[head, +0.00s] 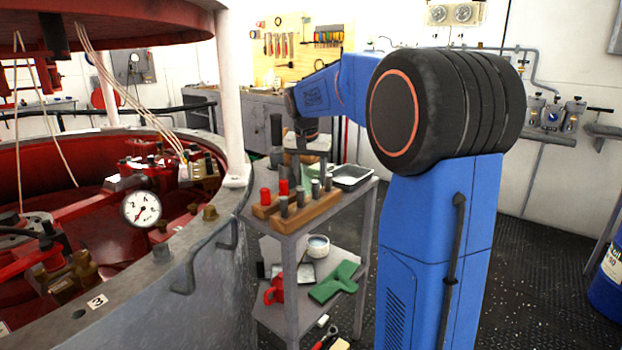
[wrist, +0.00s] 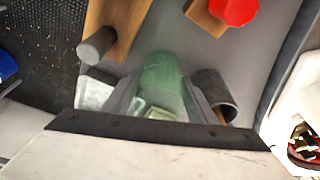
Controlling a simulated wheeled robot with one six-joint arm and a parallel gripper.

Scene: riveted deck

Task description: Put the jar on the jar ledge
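In the wrist view a green, rounded, glassy thing, seemingly the jar (wrist: 161,72), is between the two fingers of my gripper (wrist: 160,86). The grey fingers flank it closely. I cannot tell whether they press on it or stand slightly apart. In the head view my gripper (head: 303,133) points down over the back of the grey cart's top shelf (head: 349,194). I cannot identify the jar ledge in either view.
Wooden blocks (head: 312,216) with upright grey pegs and red-capped pieces stand at the shelf's front. A dark-rimmed tray (head: 352,176) is at its right. A large red-lined tank (head: 205,285) borders the cart's left.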

